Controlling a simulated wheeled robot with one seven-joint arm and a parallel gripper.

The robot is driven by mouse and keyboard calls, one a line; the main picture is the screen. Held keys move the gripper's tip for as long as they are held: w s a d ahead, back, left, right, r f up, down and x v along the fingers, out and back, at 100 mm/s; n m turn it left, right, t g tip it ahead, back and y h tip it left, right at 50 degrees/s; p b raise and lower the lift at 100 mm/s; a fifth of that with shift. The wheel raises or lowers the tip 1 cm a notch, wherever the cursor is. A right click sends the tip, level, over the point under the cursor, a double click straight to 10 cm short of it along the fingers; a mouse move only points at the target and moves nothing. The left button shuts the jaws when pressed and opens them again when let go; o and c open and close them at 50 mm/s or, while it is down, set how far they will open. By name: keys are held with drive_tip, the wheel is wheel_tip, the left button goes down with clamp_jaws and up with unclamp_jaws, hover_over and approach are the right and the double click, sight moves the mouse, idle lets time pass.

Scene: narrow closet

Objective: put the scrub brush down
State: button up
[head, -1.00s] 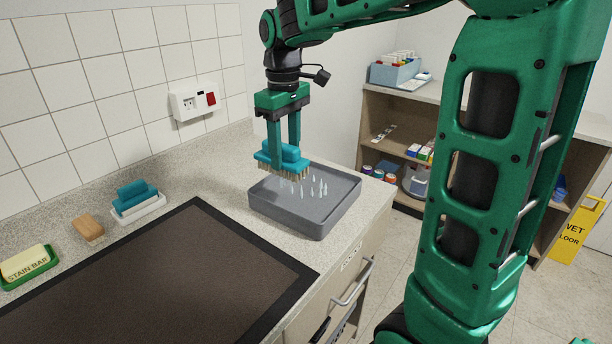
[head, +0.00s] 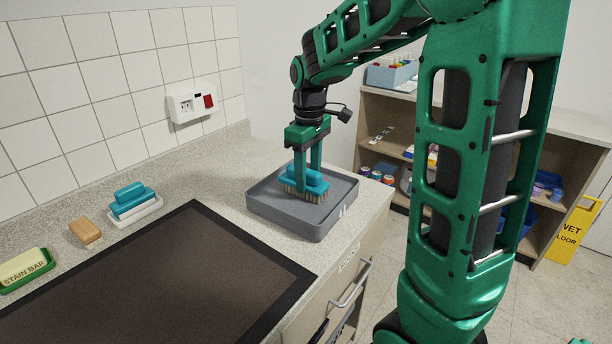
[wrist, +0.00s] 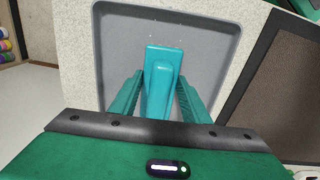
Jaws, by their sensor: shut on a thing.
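A teal scrub brush (head: 303,184) with tan bristles is in my gripper (head: 308,177), bristles down, inside the grey tray (head: 262,207). The bristle tips appear to be at the tray floor, though I cannot tell whether they rest on it. In the wrist view the brush (wrist: 161,82) lies between the two fingers of my gripper (wrist: 157,90), with the tray's floor and raised rim (wrist: 98,50) around it. My gripper is shut on the brush handle. Some pale upright pegs (head: 344,210) show in the tray at its near right; others are hidden behind the brush.
A dark inset panel (head: 160,285) fills the counter's front left. Shelves (head: 375,130) stand behind.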

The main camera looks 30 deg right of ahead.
sight(308, 170)
drive_tip(key=o, duration=1.4)
wheel_tip(308, 170, up, 12)
drive_tip(key=s+d+f+m, duration=0.1)
drive_tip(key=s+f+m, duration=0.3)
drive_tip(key=s, duration=0.5)
drive_tip(key=s+d+f+m, duration=0.2)
drive_tip(key=s+f, duration=0.3)
drive_tip(key=s, duration=0.4)
drive_tip(key=s+d+f+m, duration=0.2)
drive_tip(key=s+f+m, duration=0.3)
drive_tip(key=s, duration=0.4)
drive_tip(key=shift+s+m, duration=0.2)
drive_tip(key=shift+m, duration=0.1)
